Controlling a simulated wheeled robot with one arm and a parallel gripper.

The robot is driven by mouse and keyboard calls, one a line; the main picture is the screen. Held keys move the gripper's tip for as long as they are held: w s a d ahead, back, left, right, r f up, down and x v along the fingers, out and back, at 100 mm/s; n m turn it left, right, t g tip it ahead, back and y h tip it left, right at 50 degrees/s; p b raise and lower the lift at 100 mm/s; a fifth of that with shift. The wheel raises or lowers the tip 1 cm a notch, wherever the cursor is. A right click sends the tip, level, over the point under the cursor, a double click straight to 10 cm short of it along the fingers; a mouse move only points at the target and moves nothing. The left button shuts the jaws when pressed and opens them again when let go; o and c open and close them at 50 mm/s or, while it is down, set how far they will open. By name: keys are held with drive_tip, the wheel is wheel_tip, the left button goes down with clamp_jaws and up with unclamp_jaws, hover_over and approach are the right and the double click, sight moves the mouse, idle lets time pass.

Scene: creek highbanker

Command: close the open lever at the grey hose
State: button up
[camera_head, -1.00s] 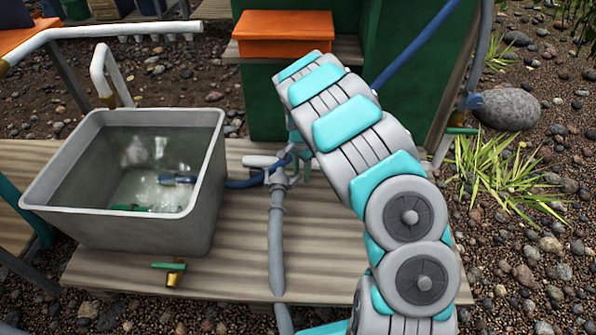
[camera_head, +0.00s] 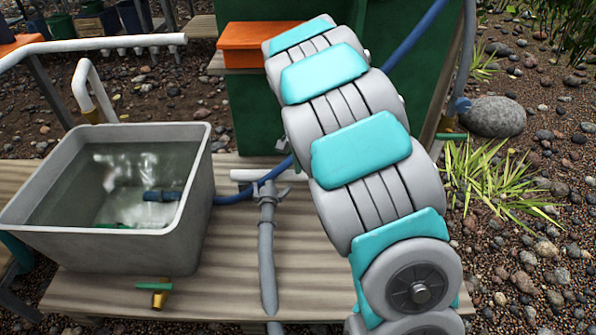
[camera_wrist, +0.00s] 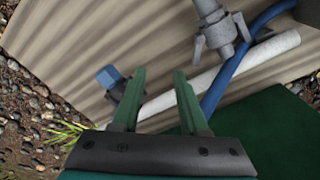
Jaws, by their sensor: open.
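The grey hose (camera_head: 266,258) runs along the plank deck to a grey coupling (camera_head: 267,192), which joins the blue hose. A lever (camera_head: 283,193) sticks out on the coupling's right side in the head view. In the wrist view the coupling (camera_wrist: 219,35) is at the upper right, with one lever (camera_wrist: 198,50) splayed at its left and another (camera_wrist: 242,26) at its right. I cannot tell how far each is closed. My gripper (camera_wrist: 160,72) is open and empty, its green fingers pointing at bare planks, apart from the coupling. In the head view my arm hides it.
A white pipe (camera_wrist: 218,78) and the blue hose (camera_wrist: 224,85) lie between my right finger and the coupling. A blue fitting (camera_wrist: 110,76) is near my left finger. A grey water tub (camera_head: 196,215) stands left; a green box (camera_head: 250,117) rises behind.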

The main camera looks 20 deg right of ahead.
drive_tip(key=s+a+r+n+b, duration=0.1)
drive_tip(key=s+n+b, duration=0.1)
drive_tip(key=s, duration=0.7)
drive_tip(key=s+a+r+n+b, duration=0.1)
drive_tip(key=s+b, duration=0.3)
drive_tip(key=s, duration=0.5)
drive_tip(key=shift+s+a+n+g+y, duration=0.15)
drive_tip(key=shift+a+n+g+y, duration=0.15)
drive_tip(key=shift+n+g, duration=0.1)
